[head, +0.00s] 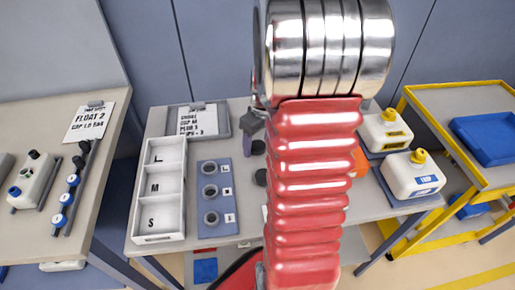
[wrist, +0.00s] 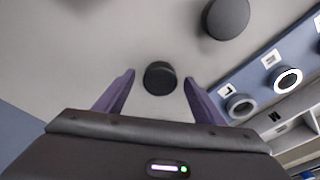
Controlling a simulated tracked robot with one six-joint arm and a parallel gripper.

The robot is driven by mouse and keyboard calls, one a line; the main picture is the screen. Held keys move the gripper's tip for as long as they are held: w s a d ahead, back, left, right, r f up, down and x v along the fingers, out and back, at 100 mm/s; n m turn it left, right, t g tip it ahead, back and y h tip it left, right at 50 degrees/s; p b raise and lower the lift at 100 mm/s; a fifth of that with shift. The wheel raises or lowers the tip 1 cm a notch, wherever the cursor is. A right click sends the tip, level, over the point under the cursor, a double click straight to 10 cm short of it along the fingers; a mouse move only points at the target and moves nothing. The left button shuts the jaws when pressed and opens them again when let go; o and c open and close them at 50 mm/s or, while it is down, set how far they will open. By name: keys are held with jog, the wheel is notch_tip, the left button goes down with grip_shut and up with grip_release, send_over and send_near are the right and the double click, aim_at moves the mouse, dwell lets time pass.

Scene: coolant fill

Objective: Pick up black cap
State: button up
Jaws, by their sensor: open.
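Two black caps are on the grey table. In the wrist view the smaller-looking black cap (wrist: 160,77) lies between the fingertips of my gripper (wrist: 159,80), with a gap on each side. The larger-looking black cap (wrist: 226,18) lies up and to the right, outside the fingers. In the head view one black cap (head: 258,147) is just below my gripper (head: 251,124), and the other (head: 261,177) is nearer, beside my red arm. My gripper is open and empty. My arm hides part of the table.
A blue board (head: 232,227) with several grey rings lies left of the caps. A white tray (head: 157,238) marked L, M, S is further left. A clipboard (head: 222,122) lies behind. White jugs with yellow caps (head: 413,176) stand right of my arm.

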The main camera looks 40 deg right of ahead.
aim_at(258, 146)
jog(key=shift+c, duration=0.4)
jog(key=c, duration=1.1)
jog(key=shift+o, duration=0.2)
notch_tip(258, 146, up, 10)
jog(key=shift+a, duration=0.1)
dwell(0.4)
